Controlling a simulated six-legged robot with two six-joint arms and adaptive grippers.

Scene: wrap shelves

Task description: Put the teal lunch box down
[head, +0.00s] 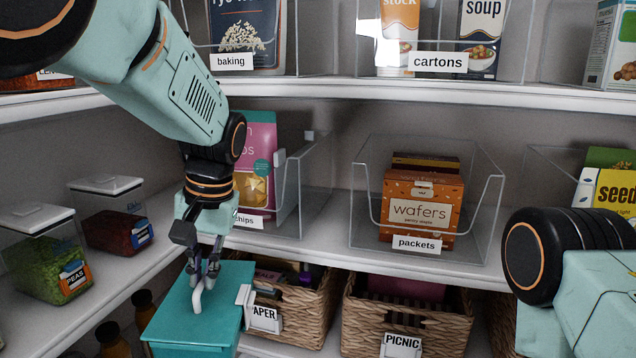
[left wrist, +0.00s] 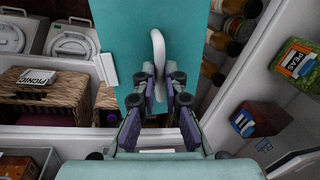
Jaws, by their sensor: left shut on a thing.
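The teal lunch box (head: 185,318) is at the lower left of the head view, with a white handle (head: 199,295) on its top. My left gripper (head: 205,281) reaches down from above and is shut on the white handle. In the left wrist view the box (left wrist: 133,38) fills the top middle, and the handle (left wrist: 158,52) sits between the fingers of the gripper (left wrist: 158,95). The underside of the box is hidden, so I cannot tell what it touches. In the head view part of my right arm shows at the lower right; its gripper is out of view.
Wicker baskets labelled PAPER (head: 265,318) and PICNIC (head: 402,346) stand on the lower shelf, right of the box. Clear bins with a wafers box (head: 421,208) stand on the shelf above. A peas container (head: 45,258) is at left; bottles (head: 110,340) stand below it.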

